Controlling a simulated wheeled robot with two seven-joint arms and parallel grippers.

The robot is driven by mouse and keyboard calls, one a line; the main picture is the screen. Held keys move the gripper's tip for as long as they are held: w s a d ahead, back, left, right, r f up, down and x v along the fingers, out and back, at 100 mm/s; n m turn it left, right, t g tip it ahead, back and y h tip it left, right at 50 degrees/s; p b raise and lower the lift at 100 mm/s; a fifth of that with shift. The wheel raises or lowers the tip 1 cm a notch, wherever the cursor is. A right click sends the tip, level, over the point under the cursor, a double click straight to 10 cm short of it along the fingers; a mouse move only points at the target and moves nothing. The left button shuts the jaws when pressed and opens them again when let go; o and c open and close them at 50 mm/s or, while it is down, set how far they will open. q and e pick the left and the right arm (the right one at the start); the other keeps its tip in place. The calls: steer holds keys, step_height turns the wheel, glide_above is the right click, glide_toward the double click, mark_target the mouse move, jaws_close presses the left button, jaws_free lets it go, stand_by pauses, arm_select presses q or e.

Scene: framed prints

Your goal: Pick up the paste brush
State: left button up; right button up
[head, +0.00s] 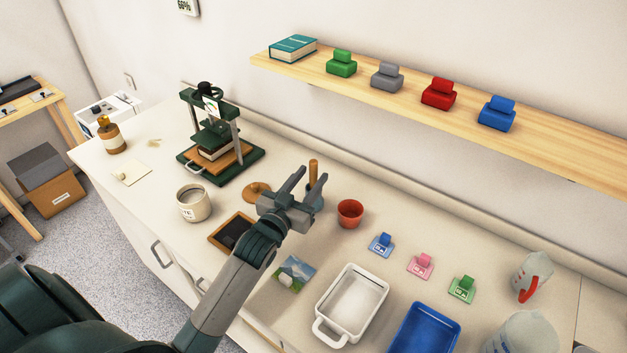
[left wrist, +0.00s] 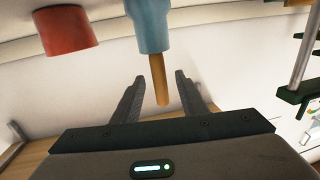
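The paste brush's wooden handle (head: 313,170) stands upright in or on a blue holder (head: 317,198), behind my left gripper in the head view. In the left wrist view, the handle (left wrist: 160,80) hangs down the picture from the blue holder (left wrist: 150,25). The brush's lower end is hidden. My left gripper (head: 312,174) is open and empty. Its two fingers (left wrist: 156,82) appear on either side of the handle in the wrist view, with gaps on both sides. I cannot tell the exact depth between fingers and handle. My right gripper is not in view.
A terracotta cup (head: 350,213) stands just right of the brush; it also shows in the wrist view (left wrist: 66,30). A green press (head: 212,140), a white mug (head: 194,203) and a dark framed piece (head: 232,232) lie to the left. A white tray (head: 346,310) is in front. A shelf (head: 450,110) hangs above.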

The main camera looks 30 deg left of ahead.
arm_select(q)
steer(key=shift+w, duration=1.1)
jaws_close()
